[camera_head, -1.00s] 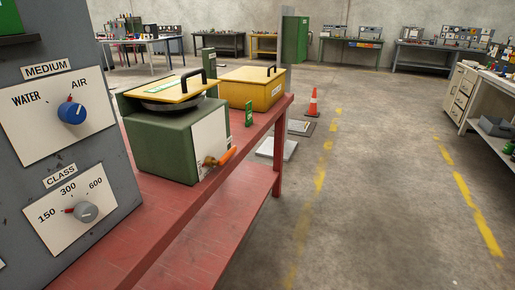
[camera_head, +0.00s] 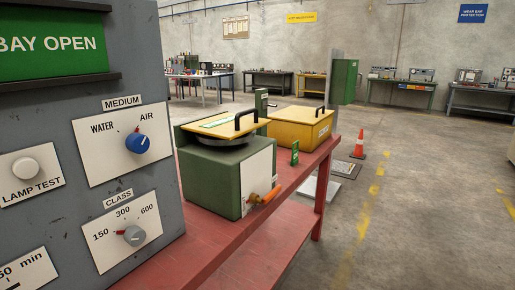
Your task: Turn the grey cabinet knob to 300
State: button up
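The grey knob (camera_head: 133,236) sits on a white CLASS plate (camera_head: 150,222) on the side of the grey cabinet (camera_head: 60,110). The plate is marked 150, 300 and 600 around the knob. Its red pointer faces left, close to the 150 mark. Above it, a blue knob (camera_head: 137,143) sits on the MEDIUM plate, marked WATER and AIR, with its red mark toward AIR. My gripper is not in view.
A red bench (camera_head: 225,238) beside the cabinet holds a green box (camera_head: 212,180) with an orange-handled valve (camera_head: 265,196) and a yellow box (camera_head: 300,125). A traffic cone (camera_head: 359,145) stands beyond. Open floor lies to the right.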

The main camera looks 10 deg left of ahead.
aim_at(134, 235)
jog(key=u, duration=1.45)
